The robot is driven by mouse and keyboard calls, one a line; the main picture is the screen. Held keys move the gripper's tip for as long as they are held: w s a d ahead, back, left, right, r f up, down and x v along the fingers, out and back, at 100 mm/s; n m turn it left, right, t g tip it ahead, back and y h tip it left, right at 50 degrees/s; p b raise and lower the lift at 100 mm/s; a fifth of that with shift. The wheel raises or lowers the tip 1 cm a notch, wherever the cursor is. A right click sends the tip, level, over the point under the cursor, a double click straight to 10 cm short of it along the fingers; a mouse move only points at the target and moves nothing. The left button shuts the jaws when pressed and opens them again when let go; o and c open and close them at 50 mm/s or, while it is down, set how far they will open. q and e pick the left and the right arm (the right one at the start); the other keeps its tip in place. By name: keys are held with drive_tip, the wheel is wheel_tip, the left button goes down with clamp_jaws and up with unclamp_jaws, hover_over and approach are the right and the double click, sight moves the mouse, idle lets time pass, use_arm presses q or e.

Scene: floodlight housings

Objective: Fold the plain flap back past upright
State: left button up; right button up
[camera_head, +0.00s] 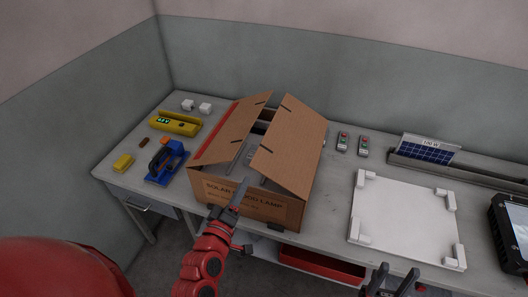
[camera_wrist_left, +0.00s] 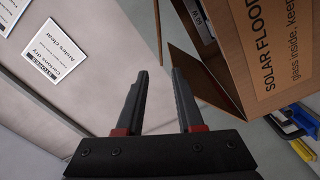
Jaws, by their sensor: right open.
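An open cardboard carton (camera_head: 245,205) stands at the front of the workbench, its printed side facing me. Its plain flap (camera_head: 290,145), on the right, slopes up and inward over the opening. The left flap (camera_head: 232,130) has a red stripe along its outer edge and also slopes inward. Between them is a narrow gap with dark and grey contents. My left gripper (camera_head: 238,195) is in front of the carton's printed side. In the left wrist view its fingers (camera_wrist_left: 160,95) are apart and empty, beside the carton (camera_wrist_left: 265,50). My right gripper (camera_head: 393,284) is open at the bottom edge, away from the carton.
Left of the carton are a blue tool (camera_head: 165,162), a yellow device (camera_head: 175,123) and a yellow block (camera_head: 122,162). A red bin (camera_head: 320,264) sits below the bench.

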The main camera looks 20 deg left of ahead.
sight(261, 149)
use_arm(q)
drive_tip(key=w+p, duration=0.2)
drive_tip(key=w, duration=0.3)
drive_tip(key=w+p, duration=0.1)
drive_tip(key=w, duration=0.4)
drive_tip(key=w+p, duration=0.2)
drive_tip(key=w, duration=0.3)
drive_tip(key=shift+d+r+p, duration=0.1)
drive_tip(key=shift+d+p, duration=0.2)
drive_tip(key=shift+w, duration=0.35)
clamp_jaws()
idle(0.4)
